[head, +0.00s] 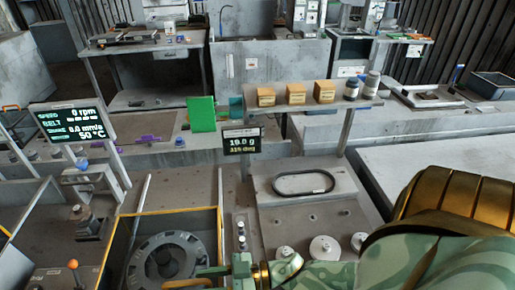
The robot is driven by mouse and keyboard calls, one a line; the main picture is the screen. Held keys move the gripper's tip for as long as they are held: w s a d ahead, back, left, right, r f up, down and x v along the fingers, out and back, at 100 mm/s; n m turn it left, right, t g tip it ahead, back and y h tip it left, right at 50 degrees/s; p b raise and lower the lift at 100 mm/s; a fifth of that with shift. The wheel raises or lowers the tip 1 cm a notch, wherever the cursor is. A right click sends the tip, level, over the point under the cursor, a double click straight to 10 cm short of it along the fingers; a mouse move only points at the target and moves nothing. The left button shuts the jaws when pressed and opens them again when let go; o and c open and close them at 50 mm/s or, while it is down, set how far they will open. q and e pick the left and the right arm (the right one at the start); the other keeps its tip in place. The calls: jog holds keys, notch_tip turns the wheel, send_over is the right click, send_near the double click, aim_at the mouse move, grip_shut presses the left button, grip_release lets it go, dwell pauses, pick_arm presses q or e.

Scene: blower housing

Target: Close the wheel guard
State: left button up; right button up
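A dark round wheel (163,262) sits at the bottom, inside a bay edged with yellow bars (172,211). I see its face from above, with no solid cover over it. I cannot tell which of the yellow-edged parts is the guard. My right arm comes in from the lower right, and its green and gold gripper (200,277) points left, over the right front part of the wheel bay. I cannot tell whether its fingers touch anything or how far apart they are. The bottom edge cuts off the front of the bay. My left gripper is not in view.
An orange-knobbed lever (73,264) stands left of the bay. A readout screen (241,141) and a plate with a black oval ring (304,183) lie behind and right. White round discs (325,247) sit near my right arm. A shelf (300,104) holds boxes and jars.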

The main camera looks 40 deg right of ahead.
jog(key=b+v, duration=0.1)
jog(key=v, duration=1.1)
jog(key=shift+s, duration=0.2)
